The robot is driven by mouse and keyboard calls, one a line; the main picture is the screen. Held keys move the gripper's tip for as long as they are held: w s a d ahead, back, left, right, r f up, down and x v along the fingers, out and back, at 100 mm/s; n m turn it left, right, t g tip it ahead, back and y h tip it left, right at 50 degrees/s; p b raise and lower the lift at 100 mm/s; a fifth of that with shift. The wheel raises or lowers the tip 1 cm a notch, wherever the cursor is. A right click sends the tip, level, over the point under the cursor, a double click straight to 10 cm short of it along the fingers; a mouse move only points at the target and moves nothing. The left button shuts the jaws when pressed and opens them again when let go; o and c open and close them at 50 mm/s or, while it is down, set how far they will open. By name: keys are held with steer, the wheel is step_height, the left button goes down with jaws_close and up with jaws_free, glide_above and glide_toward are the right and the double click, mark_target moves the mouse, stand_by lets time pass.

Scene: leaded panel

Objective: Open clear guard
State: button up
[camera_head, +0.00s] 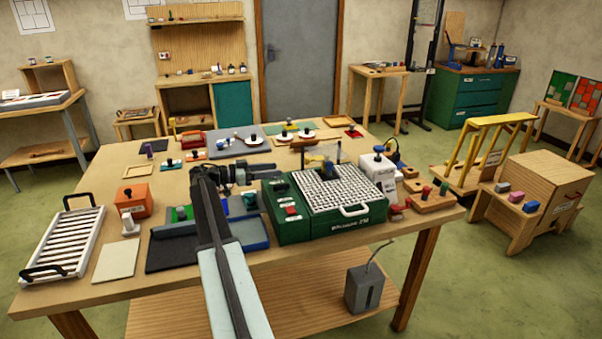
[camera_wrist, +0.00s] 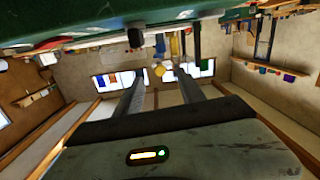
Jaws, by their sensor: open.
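The green grinder (camera_head: 290,222) stands at the table's front right, with a gridded top (camera_head: 345,187) and a white handle (camera_head: 353,210) on its front. A small see-through pane (camera_head: 322,152), which looks like the clear guard, stands near the grid's back edge beside a dark blue part. Whether it is hinged I cannot tell. My gripper (camera_head: 272,172) is just left of the grinder's back left corner, apart from the pane. In the wrist view my gripper (camera_wrist: 160,77) has its two fingers apart with nothing between them. The green grinder body (camera_wrist: 120,35) crosses the top of that view.
A blue tray (camera_head: 250,234) lies left of the grinder, under my arm. An orange box (camera_head: 133,199) and a white slatted rack (camera_head: 62,243) are farther left. A white box (camera_head: 378,170) stands at the grinder's right. Several small items crowd the back of the table.

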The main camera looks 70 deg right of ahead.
steer(key=shift+s+d+r+m+g, duration=0.25)
steer(key=shift+s+d+m, duration=0.1)
steer(key=shift+s+d, duration=0.15)
steer(key=shift+s+d+r+m+g, duration=0.25)
steer(key=shift+s+d+m, duration=0.15)
steer(key=shift+d, duration=0.15)
steer(key=shift+s+r, duration=0.25)
steer(key=x, duration=0.7)
steer(key=shift+s+d+r, duration=0.1)
steer(key=shift+s+d, duration=0.15)
jaws_close()
